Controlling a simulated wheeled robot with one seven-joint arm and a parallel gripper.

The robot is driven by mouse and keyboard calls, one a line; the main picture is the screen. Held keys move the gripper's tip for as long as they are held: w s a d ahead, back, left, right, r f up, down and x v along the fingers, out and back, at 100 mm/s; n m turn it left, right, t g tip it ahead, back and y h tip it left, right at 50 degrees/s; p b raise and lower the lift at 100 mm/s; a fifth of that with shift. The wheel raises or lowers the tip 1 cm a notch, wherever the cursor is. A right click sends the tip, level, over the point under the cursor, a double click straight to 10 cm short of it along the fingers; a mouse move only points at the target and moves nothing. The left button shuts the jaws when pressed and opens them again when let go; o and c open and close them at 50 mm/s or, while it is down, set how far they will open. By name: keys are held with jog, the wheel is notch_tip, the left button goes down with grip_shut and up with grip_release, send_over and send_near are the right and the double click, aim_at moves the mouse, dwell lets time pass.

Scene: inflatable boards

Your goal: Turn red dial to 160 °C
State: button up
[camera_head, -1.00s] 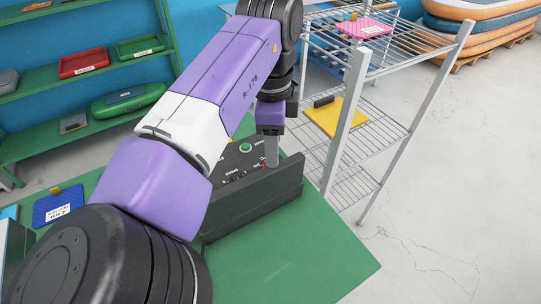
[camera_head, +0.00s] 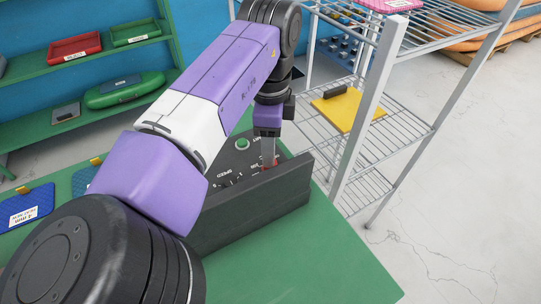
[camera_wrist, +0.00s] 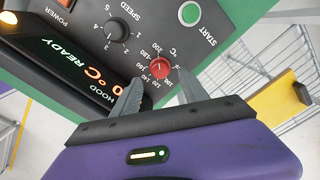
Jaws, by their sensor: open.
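The red dial (camera_wrist: 160,68) is on a dark control panel (camera_wrist: 88,38), with a numbered °C scale around it. The picture is turned, so the scale is upside down, and I cannot read the dial's setting surely. My gripper (camera_wrist: 161,78) is open, with one finger on each side of the dial; contact is not clear. In the head view my gripper (camera_head: 268,150) points down at the panel, and only a bit of the red dial (camera_head: 266,168) shows by the fingertips. A lit display (camera_wrist: 88,78) shows "READY" and part of a °C reading.
A black speed knob (camera_wrist: 117,30) and a green start button (camera_wrist: 190,13) flank the dial. A raised dark wall (camera_head: 255,200) stands along the panel's near side on the green table (camera_head: 300,265). A wire rack (camera_head: 385,130) stands close on the right.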

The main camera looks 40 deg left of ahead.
jog(key=shift+f, duration=2.3)
grip_shut()
